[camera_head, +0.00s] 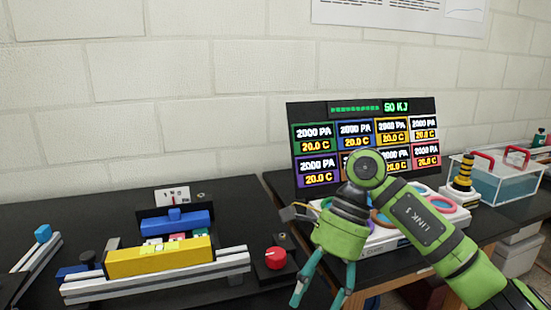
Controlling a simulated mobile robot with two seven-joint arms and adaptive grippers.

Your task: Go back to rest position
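My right gripper (321,298) hangs down from the green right arm, which comes in from the right. Its two teal fingers are spread apart with nothing between them. It is beside the front edge of the black bench, right of the red knob (276,257). Left of it, the extrusion frame with grey rails (205,271) carries a yellow block (150,258) and a blue block (176,224), with small coloured pieces between them. My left gripper is not in view.
A display panel (309,150) with coloured readouts stands behind my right arm. A white base with coloured rings (385,217) is partly hidden by the arm. A clear water tank with red handles (497,180) stands at the right.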

